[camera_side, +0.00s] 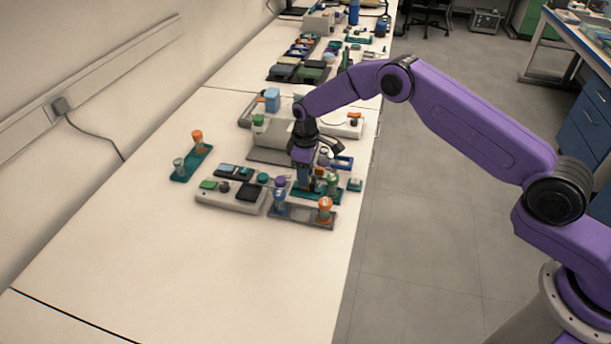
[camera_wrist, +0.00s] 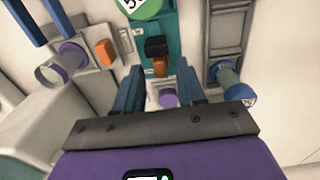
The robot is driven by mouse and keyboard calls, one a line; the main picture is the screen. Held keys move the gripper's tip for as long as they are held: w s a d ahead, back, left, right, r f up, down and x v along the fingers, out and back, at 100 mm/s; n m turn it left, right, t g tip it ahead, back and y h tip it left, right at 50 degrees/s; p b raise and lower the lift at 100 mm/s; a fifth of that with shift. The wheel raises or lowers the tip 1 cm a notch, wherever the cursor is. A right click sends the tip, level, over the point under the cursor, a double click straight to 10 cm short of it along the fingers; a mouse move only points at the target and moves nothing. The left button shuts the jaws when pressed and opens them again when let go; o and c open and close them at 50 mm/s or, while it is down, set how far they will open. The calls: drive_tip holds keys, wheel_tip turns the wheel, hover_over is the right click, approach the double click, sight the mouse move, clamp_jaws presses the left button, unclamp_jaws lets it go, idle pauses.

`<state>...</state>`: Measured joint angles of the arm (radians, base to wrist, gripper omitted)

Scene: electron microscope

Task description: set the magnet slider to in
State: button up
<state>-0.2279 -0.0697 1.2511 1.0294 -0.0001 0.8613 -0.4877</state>
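My gripper (camera_wrist: 158,86) points down over the crowded bench, and its two blue fingers are apart in the wrist view. A white square piece with a purple round top (camera_wrist: 168,100) shows in the gap between the fingers; I cannot tell that either finger touches it. Just beyond the fingertips is a teal plate (camera_wrist: 147,32) with a black and orange block (camera_wrist: 156,57). I cannot tell which of these parts is the magnet slider. In the side view my gripper (camera_side: 304,183) is low among small parts on the teal base, and its fingertips are partly hidden.
A grey rail (camera_wrist: 212,40) with a blue and green knob (camera_wrist: 233,84) lies right of the fingers. An orange block (camera_wrist: 107,52) and purple-topped cylinder (camera_wrist: 72,54) stand left. In the side view, the bench front (camera_side: 220,280) is clear.

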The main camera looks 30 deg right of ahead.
drive_tip(key=shift+f, duration=0.7)
clamp_jaws()
drive_tip(key=shift+d, duration=0.1)
drive_tip(key=shift+s+d, duration=1.2)
drive_tip(key=shift+s, duration=0.05)
unclamp_jaws()
drive_tip(key=shift+d, duration=0.1)
